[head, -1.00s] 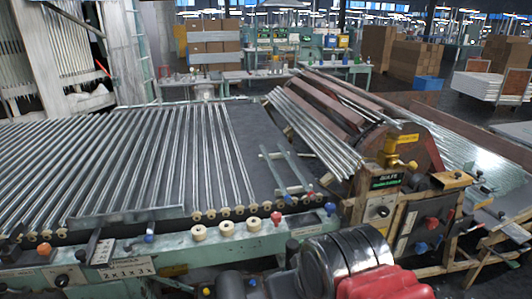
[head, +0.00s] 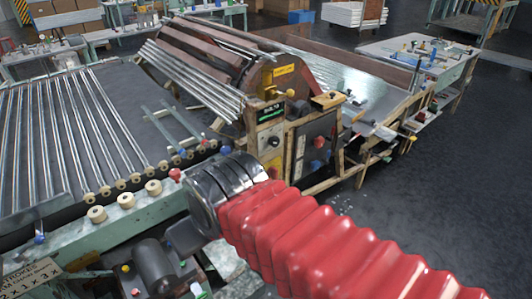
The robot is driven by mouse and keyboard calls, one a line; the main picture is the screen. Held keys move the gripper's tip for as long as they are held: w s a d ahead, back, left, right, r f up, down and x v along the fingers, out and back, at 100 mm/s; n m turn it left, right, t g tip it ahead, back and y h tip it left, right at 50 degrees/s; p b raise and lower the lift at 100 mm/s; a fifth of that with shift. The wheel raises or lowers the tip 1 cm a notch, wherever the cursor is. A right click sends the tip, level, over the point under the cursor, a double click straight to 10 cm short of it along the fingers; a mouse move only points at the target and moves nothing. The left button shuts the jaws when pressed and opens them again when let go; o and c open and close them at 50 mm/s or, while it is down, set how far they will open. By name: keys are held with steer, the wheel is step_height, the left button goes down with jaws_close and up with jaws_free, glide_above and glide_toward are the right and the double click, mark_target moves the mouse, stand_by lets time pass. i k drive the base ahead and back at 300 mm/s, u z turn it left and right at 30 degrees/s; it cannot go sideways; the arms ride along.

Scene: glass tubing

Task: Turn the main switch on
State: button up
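No switch in the head view carries a readable main-switch label. Knob positions are too small to read. My arm, with a red ribbed sleeve and dark grey end, reaches from the lower right to just in front of these panels. I cannot make out any gripper fingers.
A roller table with metal rods (head: 60,140) lies at the left, with round cream knobs (head: 97,214) along its green edge. A sloping metal sheet (head: 335,80) extends behind the drum. A workbench (head: 440,65) stands at the back right.

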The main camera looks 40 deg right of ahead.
mark_target(273, 172)
steer(key=z, duration=1.15)
